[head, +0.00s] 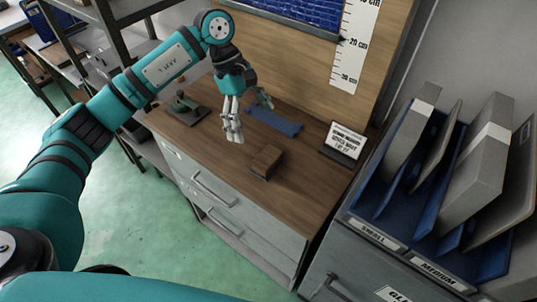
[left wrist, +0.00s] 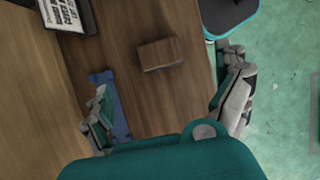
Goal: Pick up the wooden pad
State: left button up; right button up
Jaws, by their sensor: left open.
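The wooden pad (head: 266,162) is a small brown block lying on the wooden worktop (head: 300,195), near its front edge. In the left wrist view the pad (left wrist: 160,54) lies ahead of the fingers, between their lines. My left gripper (head: 248,117) is open and empty, above the worktop and behind the pad in the head view, apart from it. In the left wrist view its two fingers (left wrist: 172,90) are spread wide. My right gripper is not in view.
A blue flat piece (head: 274,122) lies behind the pad. A small sign (head: 343,145) stands to its right, and a dark green device (head: 183,106) stands to the left. Blue racks with grey panels (head: 470,175) stand at the right.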

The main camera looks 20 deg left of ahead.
pick_arm(q)
jog(key=p, duration=0.2)
send_over(267, 156)
jog(key=a, duration=0.2)
jog(key=f, duration=0.5)
jog(key=shift+d, duration=0.2)
jog(key=shift+x, duration=1.15)
jog(key=shift+w+f+p, duration=0.15)
jog(key=shift+f+p, duration=0.2)
jog(key=shift+p, duration=0.2)
jog(key=x, duration=0.1)
jog(key=p+x, duration=0.2)
jog(key=shift+w+a+f, duration=0.15)
jog(key=shift+f, duration=0.7)
jog(key=c, duration=1.2)
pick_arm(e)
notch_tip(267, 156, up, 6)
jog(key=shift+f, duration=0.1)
